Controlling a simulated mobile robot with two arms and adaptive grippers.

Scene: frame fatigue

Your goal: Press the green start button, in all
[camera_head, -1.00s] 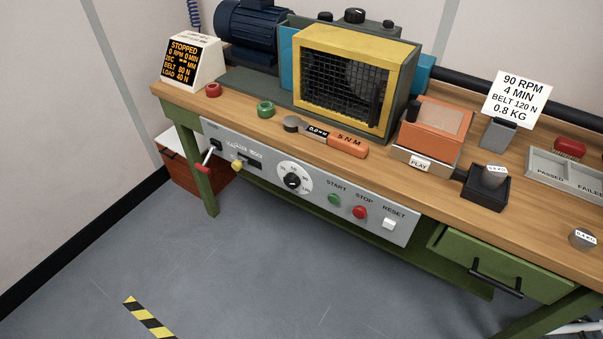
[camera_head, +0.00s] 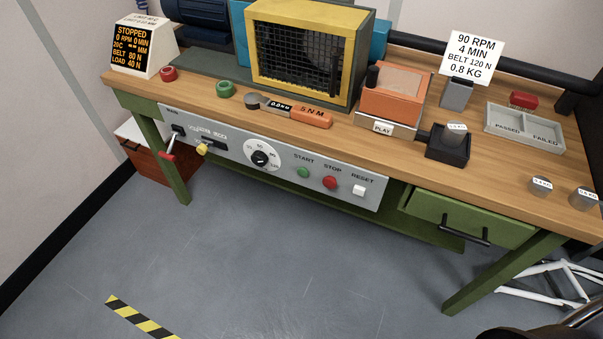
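The green start button (camera_head: 303,172) sits on the grey control panel (camera_head: 215,150) along the bench's front, under the word START. The red stop button (camera_head: 330,182) and the white reset button (camera_head: 359,190) are to its right. A dial (camera_head: 261,156) is to its left. The display (camera_head: 138,47) reads STOPPED, 0 RPM, 0 MIN, belt 80 N, load 40 N. A sign (camera_head: 472,58) reads 90 RPM, 4 MIN, BELT 120 N, 0.8 KG. Neither gripper is in view, and nothing touches the start button.
The wooden bench (camera_head: 430,185) holds a yellow-framed guard (camera_head: 305,55), an orange box (camera_head: 392,105), a torque tool (camera_head: 300,113), a PASSED/FAILED tray (camera_head: 525,128) and weights (camera_head: 541,184). A green drawer (camera_head: 465,215) is below at right.

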